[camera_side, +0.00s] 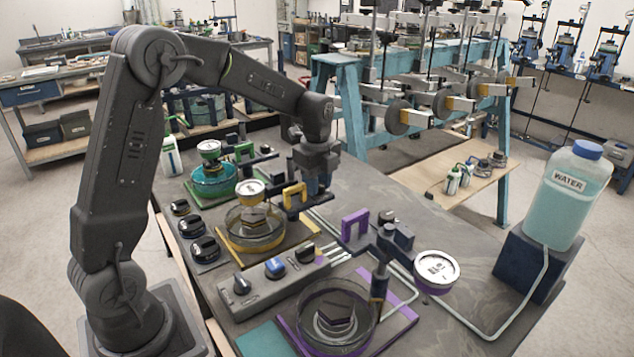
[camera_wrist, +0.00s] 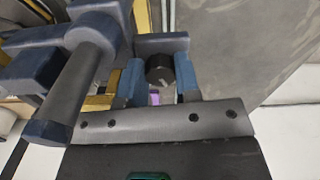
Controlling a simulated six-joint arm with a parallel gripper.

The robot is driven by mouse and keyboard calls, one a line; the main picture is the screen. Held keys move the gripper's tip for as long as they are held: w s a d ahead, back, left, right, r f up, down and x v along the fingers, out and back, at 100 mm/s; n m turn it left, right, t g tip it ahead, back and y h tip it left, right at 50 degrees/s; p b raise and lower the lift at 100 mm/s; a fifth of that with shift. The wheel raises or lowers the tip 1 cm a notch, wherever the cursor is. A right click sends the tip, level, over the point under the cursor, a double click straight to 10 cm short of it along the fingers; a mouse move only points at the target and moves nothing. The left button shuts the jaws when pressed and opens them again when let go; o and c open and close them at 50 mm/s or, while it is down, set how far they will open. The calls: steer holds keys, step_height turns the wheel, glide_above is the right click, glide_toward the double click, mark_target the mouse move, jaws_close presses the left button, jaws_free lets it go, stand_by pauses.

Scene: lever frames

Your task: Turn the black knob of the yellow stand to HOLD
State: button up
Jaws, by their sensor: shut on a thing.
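The yellow stand (camera_side: 232,243) is at the middle of the bench in the side view, with a glass dish, a white dial (camera_side: 250,187) and a yellow bracket (camera_side: 294,188). My gripper (camera_side: 319,188) points down just right of that bracket. In the wrist view my gripper (camera_wrist: 160,82) has its two blue fingers on either side of the black knob (camera_wrist: 159,68) and is shut on it. The fingers hide the knob in the side view. The HOLD mark and the knob's pointing direction cannot be made out.
A purple stand (camera_side: 400,322) is nearer the camera, a green one (camera_side: 212,170) farther back. A grey box with several knobs (camera_side: 240,292) lies in front of the yellow stand. A water bottle (camera_side: 567,195) stands at right.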

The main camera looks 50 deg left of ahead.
steer(key=shift+m, duration=0.3)
stand_by(0.4)
steer(key=o, duration=0.9)
step_height(320, 180, up, 14)
steer(key=shift+f, duration=0.1)
steer(key=s+d+r+n+t, duration=0.2)
steer(key=s+d+n, duration=0.5)
steer(key=s, duration=0.3)
steer(key=s+d+f+n+t, duration=0.1)
steer(key=s+n, duration=0.2)
steer(key=s, duration=0.1)
steer(key=s+d+f+n+t, duration=0.1)
steer(key=s+d+f+n, duration=0.1)
steer(key=s+n, duration=0.1)
steer(key=s+d+f+n+t, duration=0.1)
steer(key=s+d+f+n, duration=0.1)
steer(key=s+n, duration=0.2)
steer(key=shift+s+f+t, duration=0.25)
steer(key=shift+s+t, duration=0.05)
steer(key=shift+s, duration=0.75)
